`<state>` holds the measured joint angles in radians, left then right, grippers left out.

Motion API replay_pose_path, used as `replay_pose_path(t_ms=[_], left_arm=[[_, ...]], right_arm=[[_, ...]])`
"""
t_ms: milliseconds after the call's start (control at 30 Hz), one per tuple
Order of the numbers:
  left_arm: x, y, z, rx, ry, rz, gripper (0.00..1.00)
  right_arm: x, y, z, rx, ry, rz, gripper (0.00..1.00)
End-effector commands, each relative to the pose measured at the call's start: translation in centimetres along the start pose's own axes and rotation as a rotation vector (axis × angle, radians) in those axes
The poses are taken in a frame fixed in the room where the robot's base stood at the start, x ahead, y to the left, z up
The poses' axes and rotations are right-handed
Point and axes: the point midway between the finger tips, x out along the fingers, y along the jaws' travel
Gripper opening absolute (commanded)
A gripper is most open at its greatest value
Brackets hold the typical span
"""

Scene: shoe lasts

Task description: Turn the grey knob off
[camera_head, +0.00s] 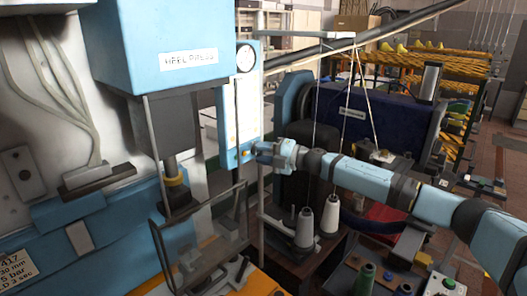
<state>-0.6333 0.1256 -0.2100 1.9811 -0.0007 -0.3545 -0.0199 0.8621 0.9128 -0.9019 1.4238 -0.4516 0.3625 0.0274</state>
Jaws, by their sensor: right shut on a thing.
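The heel press (150,45) is a light blue machine at the left. A narrow control panel (238,110) is on its right side, with a round gauge (245,57) at its top. My right arm reaches in from the right. My right gripper (256,151) is at the lower part of this panel, shut on the grey knob there. The gripper hides most of the knob, so the way it points cannot be told. My left gripper is not in view.
A clear guard (205,240) stands in front of the press, below the panel. Two thread cones (305,228) stand below my right forearm, with threads rising past it. A dark blue machine (375,125) is behind the arm. A green spool (364,278) stands at the lower right.

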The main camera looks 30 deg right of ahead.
Motion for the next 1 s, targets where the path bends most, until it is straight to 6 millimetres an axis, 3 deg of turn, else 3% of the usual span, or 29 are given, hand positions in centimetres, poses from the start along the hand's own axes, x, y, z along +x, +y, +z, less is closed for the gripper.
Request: replay_pose_path(t_ms=[367,400,500,833,1000], left_arm=[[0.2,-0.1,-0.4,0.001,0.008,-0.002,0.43],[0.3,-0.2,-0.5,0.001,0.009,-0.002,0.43],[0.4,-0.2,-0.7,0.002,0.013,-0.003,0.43],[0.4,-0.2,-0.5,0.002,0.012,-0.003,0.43],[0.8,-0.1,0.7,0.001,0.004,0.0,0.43]], right_arm=[[0.0,0.4,0.3,-0.008,-0.006,0.004,0.11],[0.0,0.5,0.3,-0.008,-0.006,0.004,0.39],[0.0,0.4,0.2,-0.007,-0.005,0.003,0.6],[-0.4,0.1,0.1,-0.005,-0.002,0.001,0.6],[-2.7,-0.3,0.1,-0.006,-0.003,-0.002,0.6]])
